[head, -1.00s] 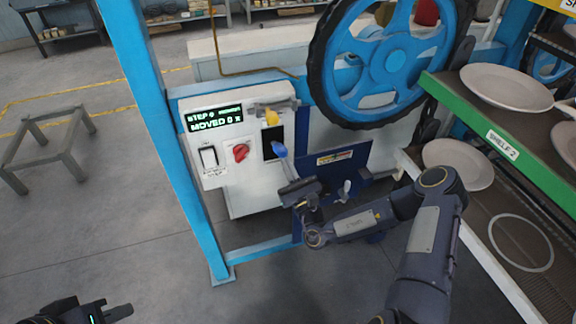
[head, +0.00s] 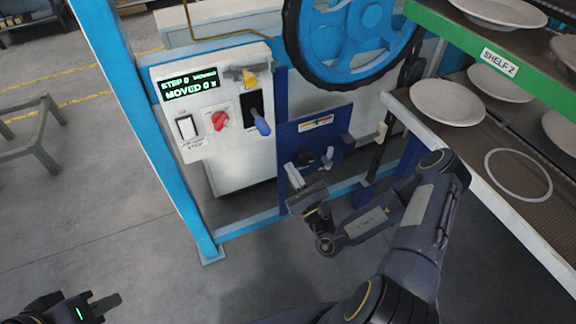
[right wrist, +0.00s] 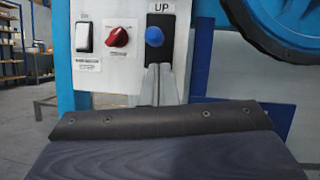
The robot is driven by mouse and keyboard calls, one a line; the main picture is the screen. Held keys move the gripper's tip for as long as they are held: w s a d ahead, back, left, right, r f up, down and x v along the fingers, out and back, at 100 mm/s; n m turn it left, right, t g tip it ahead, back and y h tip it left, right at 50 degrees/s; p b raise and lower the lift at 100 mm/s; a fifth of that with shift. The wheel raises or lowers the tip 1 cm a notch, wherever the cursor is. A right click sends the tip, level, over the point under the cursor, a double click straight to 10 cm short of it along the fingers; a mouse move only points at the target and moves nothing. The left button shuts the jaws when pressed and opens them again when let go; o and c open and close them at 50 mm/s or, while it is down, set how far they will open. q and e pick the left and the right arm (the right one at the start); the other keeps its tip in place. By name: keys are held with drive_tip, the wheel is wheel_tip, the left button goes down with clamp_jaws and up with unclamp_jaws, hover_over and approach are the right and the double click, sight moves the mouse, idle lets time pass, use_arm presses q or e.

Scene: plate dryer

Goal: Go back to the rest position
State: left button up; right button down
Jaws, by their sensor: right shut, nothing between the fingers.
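My right gripper (head: 291,169) is shut and empty, in front of the machine's control panel and below and right of the blue-knobbed lever (head: 260,122) in the head view. In the right wrist view its closed fingers (right wrist: 158,82) point at the panel, just below the blue knob (right wrist: 154,36) under the word UP. A gap shows between gripper and lever in the head view. My left gripper (head: 106,303) is low at the left edge of the head view, over bare floor. Its finger opening is unclear.
The white control panel (head: 199,142) has a red knob (head: 219,120), a white switch and a display. A blue post (head: 138,115) stands left of it. A blue wheel (head: 350,38) is above. Shelves with plates (head: 447,102) stand right, close to my right arm.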

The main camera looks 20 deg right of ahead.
idle(0.4)
drive_tip(key=s+a+r+n+g+y, duration=0.7)
drive_tip(key=n+g, duration=0.3)
drive_tip(key=n, duration=0.2)
drive_tip(key=s+a+r+n+g+y, duration=0.6)
drive_tip(key=s+r+n+g+y, duration=0.15)
drive_tip(key=n+g, duration=0.4)
drive_tip(key=s+d+f+n+h, duration=0.1)
drive_tip(key=s+d+n+h, duration=0.2)
drive_tip(key=s+n+h, duration=0.45)
drive_tip(key=s+d+r+t+h, duration=0.1)
drive_tip(key=s+d+t+h, duration=0.1)
drive_tip(key=d+t+h, duration=0.3)
drive_tip(key=d+h, duration=0.2)
drive_tip(key=d, duration=0.1)
drive_tip(key=shift+s+d+r+m, duration=0.15)
drive_tip(key=shift+s+d+m, duration=0.1)
drive_tip(key=shift+d+m, duration=0.1)
idle(3.3)
